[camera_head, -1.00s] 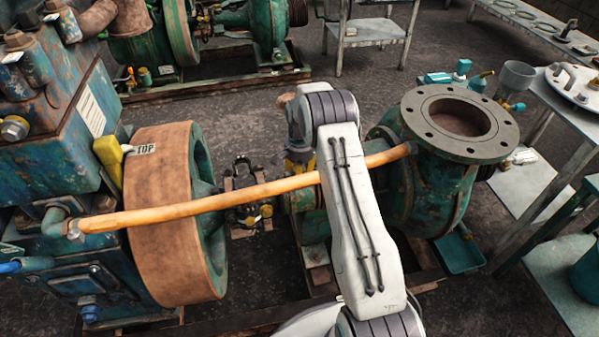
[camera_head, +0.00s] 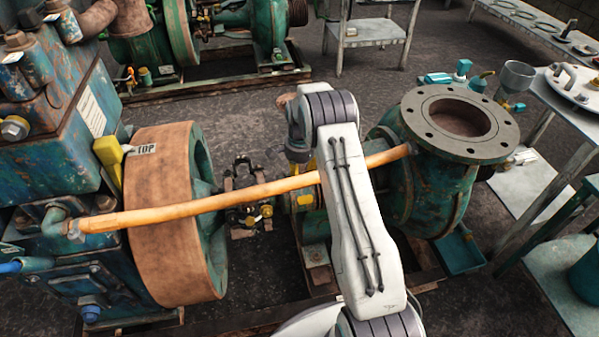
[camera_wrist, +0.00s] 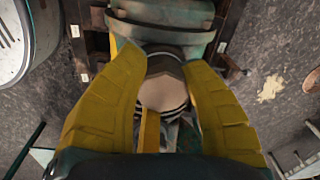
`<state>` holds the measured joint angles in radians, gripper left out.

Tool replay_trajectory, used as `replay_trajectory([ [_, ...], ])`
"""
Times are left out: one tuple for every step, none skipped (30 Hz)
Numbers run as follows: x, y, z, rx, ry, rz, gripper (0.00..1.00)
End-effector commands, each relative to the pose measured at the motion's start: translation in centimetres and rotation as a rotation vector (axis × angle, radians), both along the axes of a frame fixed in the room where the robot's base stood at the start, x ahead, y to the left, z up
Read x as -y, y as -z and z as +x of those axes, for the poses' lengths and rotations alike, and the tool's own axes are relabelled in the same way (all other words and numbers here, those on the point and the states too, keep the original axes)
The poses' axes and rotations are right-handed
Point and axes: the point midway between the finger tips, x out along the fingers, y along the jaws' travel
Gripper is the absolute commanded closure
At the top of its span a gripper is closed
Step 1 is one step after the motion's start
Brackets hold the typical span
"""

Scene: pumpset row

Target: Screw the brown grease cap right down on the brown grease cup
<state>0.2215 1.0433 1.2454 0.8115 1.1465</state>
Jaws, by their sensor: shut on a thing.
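My gripper (camera_wrist: 162,72) shows in the wrist view as two yellow fingers closed on either side of a round, pale brown cap, which I take as the brown grease cap (camera_wrist: 163,93). The cap sits between the fingers, its flat top facing the camera. The brown grease cup is not clearly visible; whatever lies below the cap is hidden by it and the fingers. In the head view my arm covers most of the gripper; only a little yellow shows beside the orange hose, above the pump shaft area.
A large brown-rimmed wheel (camera_head: 160,215) stands left, and a green pump with a round flange (camera_head: 410,108) stands right. Grey tables stand at the right.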

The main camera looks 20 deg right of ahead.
Motion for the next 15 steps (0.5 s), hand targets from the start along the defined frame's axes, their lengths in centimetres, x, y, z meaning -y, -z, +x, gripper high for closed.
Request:
replay_trajectory([
  [0.09, 0.25, 0.10, 0.004, 0.002, -0.001, 0.94],
  [0.09, 0.26, 0.10, 0.004, 0.002, -0.001, 0.94],
  [0.08, 0.26, 0.10, 0.004, 0.001, -0.001, 0.94],
  [0.08, 0.26, 0.10, 0.004, 0.001, -0.001, 0.94],
  [0.08, 0.26, 0.09, 0.004, 0.001, -0.001, 0.94],
  [0.08, 0.26, 0.09, 0.004, 0.001, -0.001, 0.94],
  [0.08, 0.26, 0.09, 0.004, 0.006, -0.001, 0.94],
  [0.08, 0.27, 0.09, 0.004, 0.015, -0.001, 0.94],
  [0.07, 0.27, 0.09, 0.004, 0.037, 0.000, 0.94],
  [0.07, 0.27, 0.09, 0.004, 0.057, 0.002, 0.94],
  [0.07, 0.27, 0.09, 0.004, 0.082, 0.003, 0.94],
  [0.06, 0.27, 0.09, 0.004, 0.115, 0.005, 0.94],
  [0.06, 0.27, 0.09, 0.004, 0.139, 0.006, 0.94],
  [0.06, 0.27, 0.09, 0.005, 0.162, 0.006, 0.94],
  [0.05, 0.28, 0.09, 0.005, 0.189, 0.008, 0.94],
])
